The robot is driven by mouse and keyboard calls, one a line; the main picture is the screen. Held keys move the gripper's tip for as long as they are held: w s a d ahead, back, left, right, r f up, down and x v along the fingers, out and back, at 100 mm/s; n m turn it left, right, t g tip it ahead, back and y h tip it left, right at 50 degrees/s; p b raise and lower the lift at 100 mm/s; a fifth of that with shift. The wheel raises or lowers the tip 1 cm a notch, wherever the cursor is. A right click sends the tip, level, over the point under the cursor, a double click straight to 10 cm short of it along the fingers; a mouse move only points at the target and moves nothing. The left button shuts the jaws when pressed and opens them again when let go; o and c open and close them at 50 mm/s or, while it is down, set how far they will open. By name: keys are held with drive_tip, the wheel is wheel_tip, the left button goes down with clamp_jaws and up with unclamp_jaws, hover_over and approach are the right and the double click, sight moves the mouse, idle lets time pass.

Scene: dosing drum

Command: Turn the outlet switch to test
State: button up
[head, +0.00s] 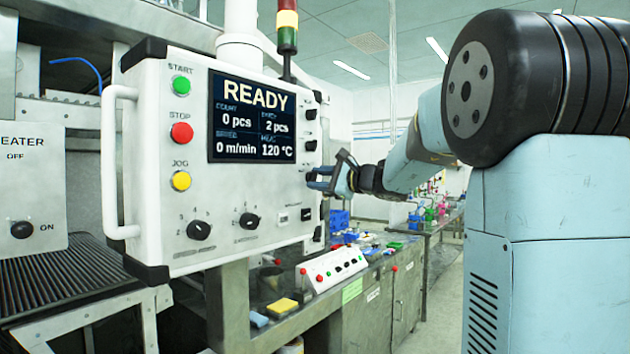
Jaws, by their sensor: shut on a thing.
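The white control panel (160,110) hangs at the left, with a column of small black switches along its right edge. An upper switch (311,114) and a lower switch (311,146) show there clear of my gripper. My gripper (314,180) comes from the right, with blue-grey fingertips at this edge below those switches. It is shut on a switch that I take to be the outlet switch. The fingers hide most of that switch, and its labels and pointer position are too small to read.
The panel screen (252,118) reads READY. Start, stop and jog buttons, two dials (199,230) and a side handle (112,160) are on the panel. A bench (375,280) with a small button box (333,267) stands below. The aisle at right is open.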

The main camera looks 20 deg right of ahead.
drive_tip(key=shift+d+f, duration=0.1)
drive_tip(key=shift+f, duration=0.2)
drive_tip(key=o, duration=0.8)
drive_tip(key=shift+w, duration=0.1)
drive_tip(key=shift+o, duration=1.2)
drive_tip(key=shift+r, duration=0.15)
drive_tip(key=v, duration=1.3)
drive_tip(key=shift+s+d, duration=0.2)
drive_tip(key=shift+s, duration=0.2)
